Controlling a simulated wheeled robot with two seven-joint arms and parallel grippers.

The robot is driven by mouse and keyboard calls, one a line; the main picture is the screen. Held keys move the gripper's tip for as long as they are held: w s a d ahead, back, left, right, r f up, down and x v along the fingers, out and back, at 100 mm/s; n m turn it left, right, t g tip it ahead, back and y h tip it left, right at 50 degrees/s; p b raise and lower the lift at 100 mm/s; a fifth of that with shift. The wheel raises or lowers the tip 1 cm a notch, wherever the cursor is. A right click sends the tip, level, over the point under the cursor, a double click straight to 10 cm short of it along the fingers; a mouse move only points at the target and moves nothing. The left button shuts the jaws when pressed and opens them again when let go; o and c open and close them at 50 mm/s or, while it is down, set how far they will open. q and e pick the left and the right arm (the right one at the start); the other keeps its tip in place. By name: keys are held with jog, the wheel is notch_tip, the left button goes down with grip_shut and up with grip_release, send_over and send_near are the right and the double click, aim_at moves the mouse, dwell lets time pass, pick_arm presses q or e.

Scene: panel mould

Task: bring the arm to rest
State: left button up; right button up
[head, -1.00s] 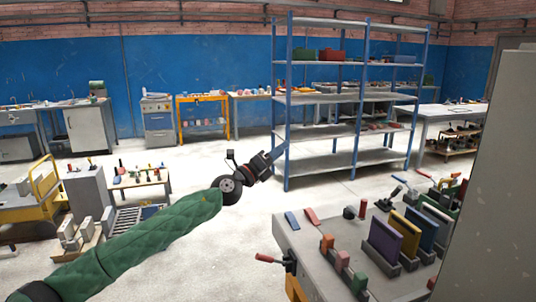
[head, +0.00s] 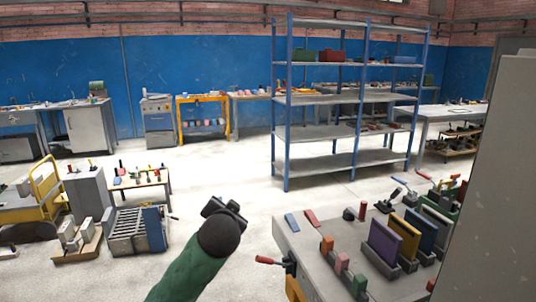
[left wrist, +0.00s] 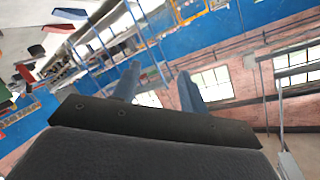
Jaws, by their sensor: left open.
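My left arm (head: 190,272) with its green sleeve comes up from the bottom of the head view. Its dark wrist end is near the picture's middle, left of the grey workbench, over open floor. In the left wrist view my left gripper (left wrist: 158,88) shows two blue-grey fingers standing apart with nothing between them. My right gripper is not in either view.
The grey workbench (head: 310,250) holds upright coloured panels (head: 385,243), blocks and a clamp at its left edge. A blue-framed shelf rack (head: 288,150) stands behind. A ribbed grey unit (head: 128,232) stands left of my arm. Open floor (head: 225,170) lies between.

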pick_arm(q)
jog(key=s+a+f+n+g+h+p, duration=0.1)
jog(key=s+f+g, duration=0.5)
jog(key=s+f, duration=1.4)
jog(key=s+a+f+n+g+h+p, duration=0.1)
jog(key=s+f+n+g, duration=0.2)
jog(key=s+f, duration=1.6)
jog(key=s+g, duration=0.3)
jog(key=s, duration=0.3)
jog(key=shift+a+f+n+g+h, duration=0.3)
jog(key=shift+a+f+h, duration=0.05)
jog(key=shift+h, duration=0.05)
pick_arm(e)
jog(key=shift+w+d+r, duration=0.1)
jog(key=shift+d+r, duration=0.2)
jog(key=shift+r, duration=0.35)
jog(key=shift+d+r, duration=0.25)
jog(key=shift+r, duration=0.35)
pick_arm(q)
jog(key=shift+s, duration=0.1)
